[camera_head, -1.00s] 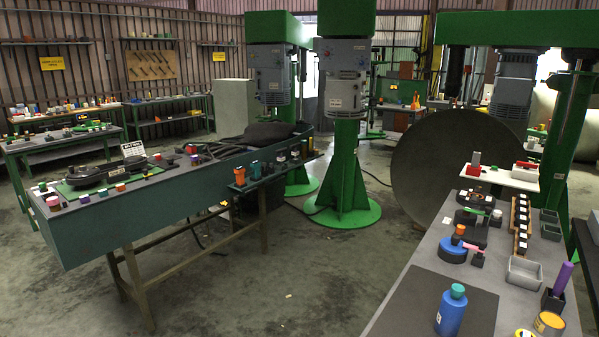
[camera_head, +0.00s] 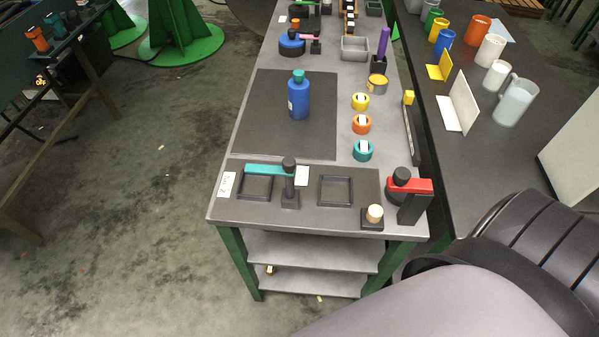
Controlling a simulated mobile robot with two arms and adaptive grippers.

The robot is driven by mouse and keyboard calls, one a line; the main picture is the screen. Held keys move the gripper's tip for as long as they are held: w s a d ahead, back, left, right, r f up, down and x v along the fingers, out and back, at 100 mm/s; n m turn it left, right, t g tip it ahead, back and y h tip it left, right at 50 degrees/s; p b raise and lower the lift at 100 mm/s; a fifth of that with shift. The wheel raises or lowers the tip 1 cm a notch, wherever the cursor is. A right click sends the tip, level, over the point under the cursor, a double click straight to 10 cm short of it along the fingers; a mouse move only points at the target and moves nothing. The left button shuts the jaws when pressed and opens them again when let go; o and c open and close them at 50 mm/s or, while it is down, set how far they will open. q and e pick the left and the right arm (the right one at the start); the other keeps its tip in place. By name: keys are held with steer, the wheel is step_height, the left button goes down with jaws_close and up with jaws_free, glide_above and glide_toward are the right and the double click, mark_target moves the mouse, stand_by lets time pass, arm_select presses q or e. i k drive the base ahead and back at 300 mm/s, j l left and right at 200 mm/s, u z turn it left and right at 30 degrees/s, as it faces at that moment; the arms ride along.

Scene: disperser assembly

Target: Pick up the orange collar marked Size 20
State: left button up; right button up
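An orange collar (camera_head: 362,124) with a white label lies on the grey workbench (camera_head: 224,206), right of the dark mat. The writing on its label is too small to read. A yellow collar (camera_head: 360,102) lies just behind it and a teal collar (camera_head: 364,150) just in front, both with white labels. The three are apart, in a row. Neither gripper shows; only part of my own arm or body fills the lower right corner.
A blue bottle (camera_head: 299,98) with a teal cap stands on the dark mat (camera_head: 260,130). A red-armed fixture (camera_head: 408,190) and a teal-armed fixture (camera_head: 288,180) stand at the near end. A second dark bench (camera_head: 450,165) with several cups runs along the right.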

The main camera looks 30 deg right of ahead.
mark_target(361, 124)
steer(key=l+z, duration=0.25)
steer(key=z, duration=0.15)
steer(key=i+l+z, duration=0.15)
steer(key=z, duration=0.25)
steer(key=i+l+z, duration=0.1)
steer(key=z, duration=0.35)
steer(key=i+l, duration=0.05)
steer(key=l, duration=0.05)
